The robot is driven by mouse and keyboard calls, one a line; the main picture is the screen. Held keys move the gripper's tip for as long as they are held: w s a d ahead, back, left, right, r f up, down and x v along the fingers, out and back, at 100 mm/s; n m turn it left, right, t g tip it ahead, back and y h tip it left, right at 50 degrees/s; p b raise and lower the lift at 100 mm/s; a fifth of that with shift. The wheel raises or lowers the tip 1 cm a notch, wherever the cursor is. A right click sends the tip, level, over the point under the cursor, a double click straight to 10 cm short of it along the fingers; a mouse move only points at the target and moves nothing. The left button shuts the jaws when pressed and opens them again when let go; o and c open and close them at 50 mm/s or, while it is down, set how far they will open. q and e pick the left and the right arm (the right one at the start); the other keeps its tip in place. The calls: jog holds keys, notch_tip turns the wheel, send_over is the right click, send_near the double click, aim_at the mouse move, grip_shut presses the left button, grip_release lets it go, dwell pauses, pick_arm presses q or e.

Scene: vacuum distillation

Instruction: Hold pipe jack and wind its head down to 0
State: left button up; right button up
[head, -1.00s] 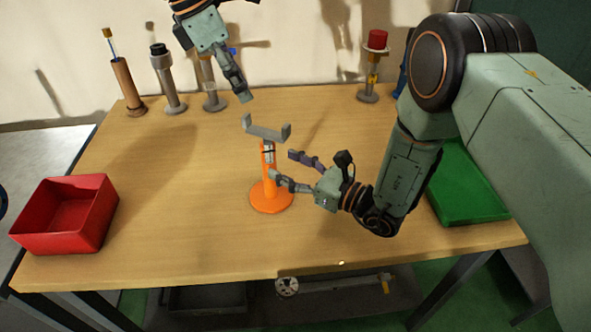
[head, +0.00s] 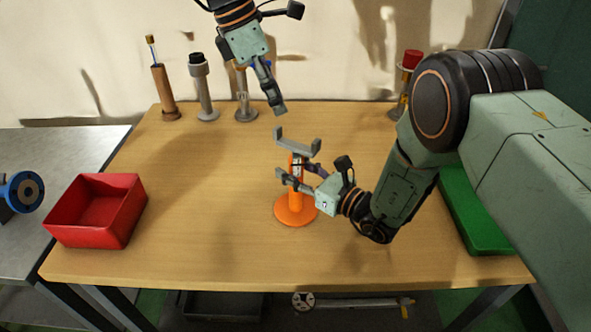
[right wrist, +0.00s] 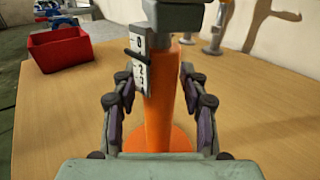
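The pipe jack stands upright on the table, with a round orange base (head: 295,211), an orange column (right wrist: 160,110) and a grey forked head (head: 298,143). Its white scale plate (right wrist: 142,72) shows 0, 2 and 3, with a black pointer lying between the 0 and the 2. My right gripper (right wrist: 157,80) is open, with one finger on each side of the column and narrow gaps visible. It also shows in the head view (head: 296,172), below the head. My left gripper (head: 279,108) hangs above and left of the head, apart from it; its fingers are seen edge-on.
A red bin (head: 97,211) stands at the table's left and a green tray (head: 470,215) at the right, partly behind my right arm. Several other jack-like stands (head: 203,90) line the back edge. The table left of the jack is clear.

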grip_shut()
jog(key=shift+r, duration=0.1)
dwell(0.3)
dwell(0.5)
dwell(0.4)
